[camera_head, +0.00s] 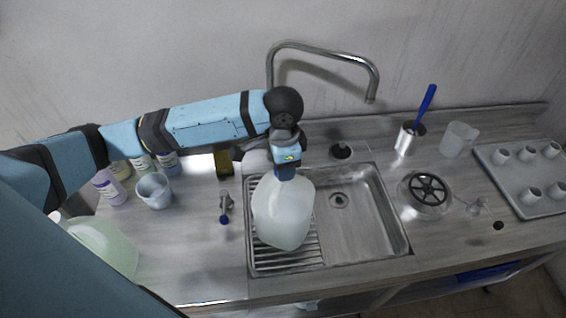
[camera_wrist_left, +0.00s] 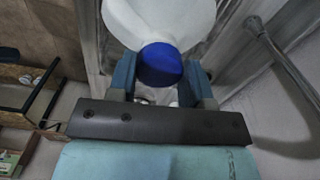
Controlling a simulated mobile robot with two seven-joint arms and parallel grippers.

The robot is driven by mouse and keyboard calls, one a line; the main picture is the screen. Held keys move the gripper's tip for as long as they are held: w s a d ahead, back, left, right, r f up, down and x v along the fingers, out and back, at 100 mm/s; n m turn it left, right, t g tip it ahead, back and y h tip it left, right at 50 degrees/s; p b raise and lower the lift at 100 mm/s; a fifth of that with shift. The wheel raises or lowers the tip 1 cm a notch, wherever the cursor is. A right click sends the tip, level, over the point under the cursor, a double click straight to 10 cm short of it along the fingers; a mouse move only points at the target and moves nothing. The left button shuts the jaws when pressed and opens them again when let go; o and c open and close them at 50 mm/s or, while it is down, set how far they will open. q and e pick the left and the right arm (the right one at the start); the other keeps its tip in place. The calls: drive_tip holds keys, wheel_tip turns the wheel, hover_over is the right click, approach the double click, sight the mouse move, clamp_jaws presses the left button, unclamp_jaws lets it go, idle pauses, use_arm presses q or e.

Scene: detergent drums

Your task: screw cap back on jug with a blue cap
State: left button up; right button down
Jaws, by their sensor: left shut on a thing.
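The white translucent jug (camera_head: 283,212) stands over the ribbed drainer on the left side of the sink. Its blue cap (camera_wrist_left: 160,64) sits at the jug's neck in the left wrist view, with the jug body (camera_wrist_left: 160,20) behind it. My left gripper (camera_head: 287,170) comes down from above onto the top of the jug. In the left wrist view its two fingers (camera_wrist_left: 160,78) are on either side of the blue cap, shut on it. The thread under the cap is hidden, so I cannot tell how tightly it sits. My right gripper is not in view.
The sink (camera_head: 365,225) has an empty basin to the right of the jug, with a tall faucet (camera_head: 325,50) behind. A greenish jug (camera_head: 105,245), a white cup (camera_head: 154,190) and several bottles stand left. A utensil holder (camera_head: 407,139), a clear beaker (camera_head: 458,139) and a tray of cups (camera_head: 511,177) are right.

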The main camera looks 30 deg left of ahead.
use_arm(q)
drive_tip(key=shift+f+m, duration=0.1)
drive_tip(key=shift+m, duration=0.2)
drive_tip(key=m, duration=0.5)
drive_tip(key=o, duration=0.9)
drive_tip(key=shift+c, duration=0.2)
drive_tip(key=n, duration=0.4)
drive_tip(key=shift+n, duration=0.7)
